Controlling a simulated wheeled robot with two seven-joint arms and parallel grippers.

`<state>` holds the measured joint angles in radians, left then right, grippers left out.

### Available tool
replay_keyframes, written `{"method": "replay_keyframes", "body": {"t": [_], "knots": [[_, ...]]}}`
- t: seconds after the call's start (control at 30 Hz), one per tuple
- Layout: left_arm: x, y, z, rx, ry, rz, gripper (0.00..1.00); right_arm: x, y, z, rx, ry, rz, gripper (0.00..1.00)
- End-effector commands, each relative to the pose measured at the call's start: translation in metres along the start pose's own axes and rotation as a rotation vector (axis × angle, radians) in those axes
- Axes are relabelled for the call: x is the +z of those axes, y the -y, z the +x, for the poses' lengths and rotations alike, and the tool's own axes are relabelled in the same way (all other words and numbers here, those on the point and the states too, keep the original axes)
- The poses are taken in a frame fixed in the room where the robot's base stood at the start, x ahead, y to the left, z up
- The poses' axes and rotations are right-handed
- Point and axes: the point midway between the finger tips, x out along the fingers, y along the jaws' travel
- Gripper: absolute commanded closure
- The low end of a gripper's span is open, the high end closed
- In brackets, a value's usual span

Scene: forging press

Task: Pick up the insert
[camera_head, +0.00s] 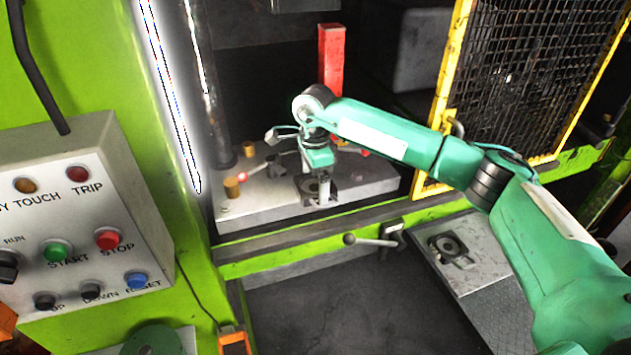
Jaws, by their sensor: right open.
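The likely insert is a dark square block with a round opening (309,184), lying on the grey press bed (270,205). My right gripper (324,194) points down over this block, with its fingers at or just above it. The fingers partly hide the block, and I cannot tell whether they touch it. The right gripper is open. A similar dark block with a ring (447,246) lies on a grey side plate (480,262) at the right. My left gripper is not in view.
A red post (331,60) stands behind the gripper. Small brass and red-tipped parts (232,188) lie left on the bed. A yellow-framed mesh guard (520,75) is at right, a lever handle (370,241) at the bed's front, and a button panel (75,215) at left.

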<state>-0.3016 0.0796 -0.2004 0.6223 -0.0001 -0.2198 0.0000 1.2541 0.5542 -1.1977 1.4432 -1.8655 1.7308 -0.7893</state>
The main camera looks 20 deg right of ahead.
Motion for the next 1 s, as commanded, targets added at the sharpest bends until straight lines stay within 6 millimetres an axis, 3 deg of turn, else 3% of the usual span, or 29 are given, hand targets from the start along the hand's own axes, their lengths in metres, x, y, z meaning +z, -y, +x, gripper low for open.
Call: {"method": "replay_keyframes", "body": {"t": [0.37,0.8,1.0], "knots": [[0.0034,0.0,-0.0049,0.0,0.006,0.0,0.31,0.0001,0.0,0.0093,-0.001,0.0,-0.001,0.02],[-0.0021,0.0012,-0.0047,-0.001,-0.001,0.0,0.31,0.0,0.0001,0.0087,-0.002,0.0,0.0,0.88],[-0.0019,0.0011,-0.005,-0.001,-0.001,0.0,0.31,0.0003,0.001,0.0055,-0.006,0.002,0.0,0.89]]}}
